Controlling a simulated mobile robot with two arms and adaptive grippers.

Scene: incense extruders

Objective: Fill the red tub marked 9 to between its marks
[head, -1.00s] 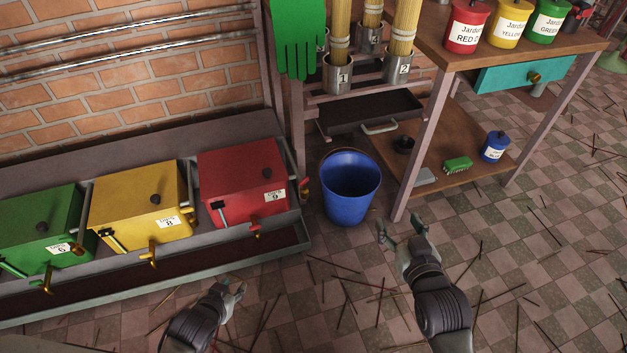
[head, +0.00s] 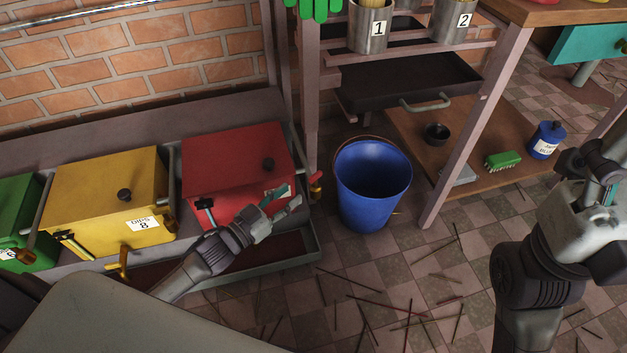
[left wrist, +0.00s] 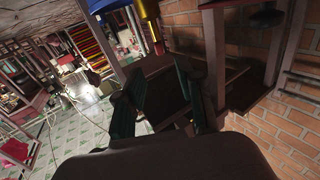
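The red tub (head: 235,165) stands at the right end of the grey trough, its lid with a dark knob on top. Its white label is mostly hidden behind my left gripper (head: 290,197), and no fill marks can be made out. My left gripper is in front of the tub's lower right front, its fingers apart and empty in the left wrist view (left wrist: 160,100). A brass tap with a red part (head: 315,188) is just right of the fingertips; a brass piece (left wrist: 149,22) shows beyond them in the left wrist view. My right gripper (head: 603,168) is raised at the right edge, its finger opening unclear.
A blue bucket (head: 372,190) stands on the floor right of the trough. The yellow tub (head: 100,195) and green tub (head: 22,220) are to the left. A shelf (head: 470,155) holds a green brush, a dark bowl and a blue bottle. Thin sticks litter the floor.

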